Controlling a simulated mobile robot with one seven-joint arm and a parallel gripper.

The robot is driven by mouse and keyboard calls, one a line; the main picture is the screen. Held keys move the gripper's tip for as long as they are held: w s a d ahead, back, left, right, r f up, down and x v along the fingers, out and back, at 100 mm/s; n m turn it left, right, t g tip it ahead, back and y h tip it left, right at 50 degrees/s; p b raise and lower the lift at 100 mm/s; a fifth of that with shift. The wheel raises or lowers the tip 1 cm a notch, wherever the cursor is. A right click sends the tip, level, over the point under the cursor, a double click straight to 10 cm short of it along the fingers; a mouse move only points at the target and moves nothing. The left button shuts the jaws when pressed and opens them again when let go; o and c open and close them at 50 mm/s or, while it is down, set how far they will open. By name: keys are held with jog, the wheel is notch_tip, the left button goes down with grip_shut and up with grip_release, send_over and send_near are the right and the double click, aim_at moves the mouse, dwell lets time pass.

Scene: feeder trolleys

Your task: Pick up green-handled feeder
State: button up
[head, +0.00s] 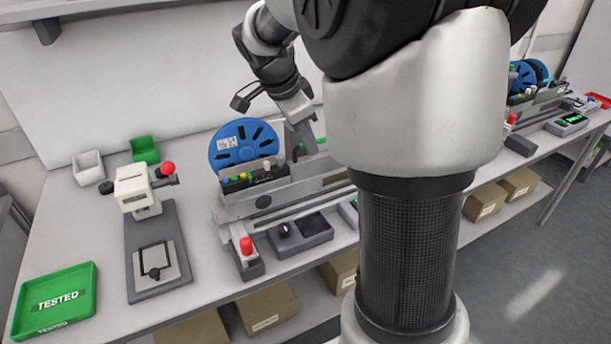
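A feeder bank (262,203) stands on the bench left of my arm, with a large blue reel (232,146) at its back. A row of small coloured parts, green, yellow and white among them, shows along its dark front block (262,181). A green piece (321,140), perhaps the green handle, shows right beside my gripper's tip. My gripper (301,143) points down over the bank, right of the reel. Its fingertips are small and partly merged with the bank behind them. I cannot tell whether they are apart or hold anything. My arm hides the bank's right end.
A green TESTED tray (82,275) lies at the bench's left front. A white press-like device (137,192) with a red knob stands beside it. White (88,166) and green (145,149) bins sit behind. A second bank with blue reels (524,78) is far right. Cardboard boxes (268,308) sit below.

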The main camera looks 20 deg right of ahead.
jog(key=shift+c, duration=0.3)
grip_shut()
jog(key=shift+w+r, duration=0.1)
jog(key=shift+r, duration=0.1)
